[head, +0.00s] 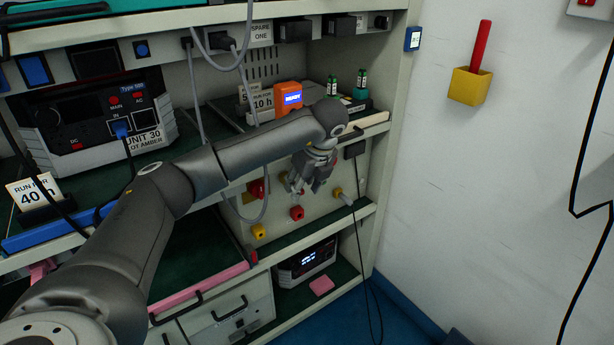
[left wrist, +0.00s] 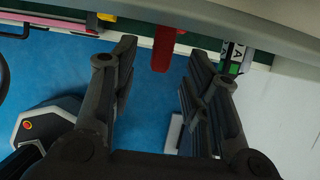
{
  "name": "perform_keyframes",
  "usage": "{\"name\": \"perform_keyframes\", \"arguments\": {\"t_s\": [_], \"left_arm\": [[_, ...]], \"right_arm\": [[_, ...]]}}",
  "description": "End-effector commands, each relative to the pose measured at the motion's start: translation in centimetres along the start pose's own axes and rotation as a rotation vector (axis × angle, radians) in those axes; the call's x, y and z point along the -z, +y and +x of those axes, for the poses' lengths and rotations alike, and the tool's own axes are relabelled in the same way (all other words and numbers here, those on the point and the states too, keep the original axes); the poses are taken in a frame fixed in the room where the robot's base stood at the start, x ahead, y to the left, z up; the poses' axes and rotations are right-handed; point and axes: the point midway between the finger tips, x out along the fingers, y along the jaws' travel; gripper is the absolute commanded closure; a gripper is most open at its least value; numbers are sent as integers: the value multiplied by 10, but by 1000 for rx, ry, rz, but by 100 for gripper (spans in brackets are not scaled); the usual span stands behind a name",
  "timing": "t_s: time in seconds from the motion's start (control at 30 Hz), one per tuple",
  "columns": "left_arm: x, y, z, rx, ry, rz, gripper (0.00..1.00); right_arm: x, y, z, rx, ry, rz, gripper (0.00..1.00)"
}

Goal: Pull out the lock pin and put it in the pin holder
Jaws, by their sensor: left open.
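My left gripper (head: 304,181) is open in front of the lower cabinet panel, and nothing is held in it. In the left wrist view its two fingers (left wrist: 161,62) stand apart, with a red bar (left wrist: 163,48) showing between their tips. The bar hangs below a pale edge; I cannot tell its distance or whether it is the lock pin. On the panel are red knobs (head: 296,213) and yellow ones (head: 258,231). On the right wall a yellow box (head: 469,87), which looks like a holder, has a red rod (head: 481,45) standing in it. My right gripper is out of view.
Above the gripper, an orange device (head: 288,98) and small green-capped bottles (head: 360,83) stand on a shelf. A grey cable (head: 268,195) loops left of the gripper. A dark instrument (head: 305,262) sits below. Open floor (head: 395,305) lies to the right.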

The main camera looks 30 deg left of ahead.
Motion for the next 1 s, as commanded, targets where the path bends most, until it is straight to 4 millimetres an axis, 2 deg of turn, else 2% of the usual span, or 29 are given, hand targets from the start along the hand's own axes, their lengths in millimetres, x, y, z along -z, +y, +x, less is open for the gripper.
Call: {"name": "perform_keyframes", "arguments": {"t_s": [0.1, 0.4, 0.73, 0.77, 0.8, 0.9, 1.0], "left_arm": [[0, 0, 6, 0, 0, 0, 57], [0, 0, 8, 1, 0, 0, 57], [0, 0, 8, 1, 0, 0, 100], [0, 0, 8, 1, 0, 0, 100], [0, 0, 8, 1, 0, 0, 85], [0, 0, 7, 1, 0, 0, 98], [0, 0, 7, 1, 0, 0, 100]], "right_arm": [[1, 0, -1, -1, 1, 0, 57], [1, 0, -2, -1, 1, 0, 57], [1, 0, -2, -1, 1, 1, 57], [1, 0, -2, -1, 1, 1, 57], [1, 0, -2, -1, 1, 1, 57], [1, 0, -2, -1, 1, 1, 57], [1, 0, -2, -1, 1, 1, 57]]}}
